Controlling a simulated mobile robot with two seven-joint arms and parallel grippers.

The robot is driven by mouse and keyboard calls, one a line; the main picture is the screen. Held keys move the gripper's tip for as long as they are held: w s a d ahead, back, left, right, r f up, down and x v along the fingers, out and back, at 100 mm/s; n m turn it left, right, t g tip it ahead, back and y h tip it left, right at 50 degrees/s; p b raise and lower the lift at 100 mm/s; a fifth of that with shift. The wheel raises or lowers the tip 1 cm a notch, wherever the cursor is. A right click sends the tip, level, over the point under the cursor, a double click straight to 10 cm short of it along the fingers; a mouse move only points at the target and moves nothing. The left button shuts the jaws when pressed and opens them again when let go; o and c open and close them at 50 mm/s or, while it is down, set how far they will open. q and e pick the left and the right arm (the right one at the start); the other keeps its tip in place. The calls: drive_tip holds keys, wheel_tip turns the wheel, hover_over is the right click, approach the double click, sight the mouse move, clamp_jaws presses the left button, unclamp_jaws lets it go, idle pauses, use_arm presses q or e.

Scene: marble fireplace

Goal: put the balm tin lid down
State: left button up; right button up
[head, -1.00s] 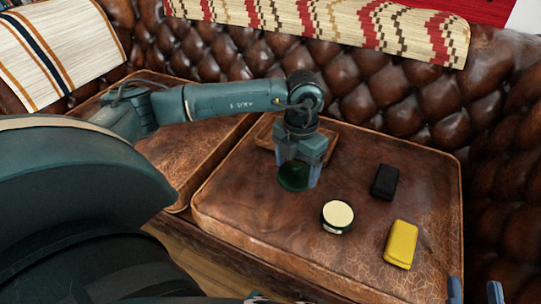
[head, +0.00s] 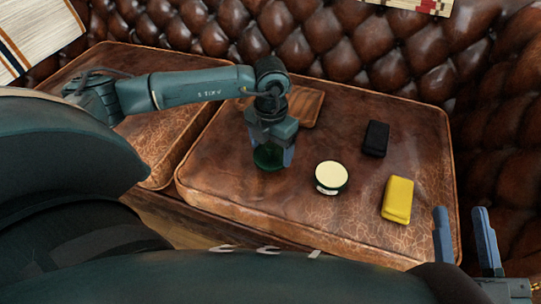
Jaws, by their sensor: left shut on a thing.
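My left gripper (head: 272,150) is shut on the dark green balm tin lid (head: 268,157), left of the open balm tin. The lid is low over the brown leather seat cushion (head: 235,185). I cannot tell whether it touches the leather. The round balm tin (head: 331,178) stands upright with its pale cream balm showing. My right gripper (head: 464,232) is at the lower right, its two fingers apart with nothing between them.
A yellow case (head: 397,200) and a black case (head: 376,139) lie right of the tin. A wooden tray (head: 306,106) lies behind my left gripper. The tufted leather backrest (head: 370,60) rises behind. Bare leather lies in front of the lid.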

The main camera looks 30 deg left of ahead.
use_arm(q)
wheel_tip(320, 180, down, 2)
drive_tip(key=shift+f+b, duration=0.25)
drive_tip(key=shift+b, duration=0.1)
drive_tip(key=shift+r, duration=0.1)
use_arm(e)
drive_tip(key=shift+w+r+n+t+y, duration=0.2)
drive_tip(key=shift+r+n+y, duration=0.05)
drive_tip(key=shift+r, duration=0.15)
drive_tip(key=shift+w+r+n+t+y, duration=0.15)
drive_tip(key=shift+r+n+t+y, duration=0.1)
drive_tip(key=shift+r, duration=0.15)
drive_tip(key=shift+d, duration=0.1)
use_arm(q)
drive_tip(key=shift+f, duration=0.2)
drive_tip(key=o, duration=1)
use_arm(e)
drive_tip(key=shift+r, duration=0.1)
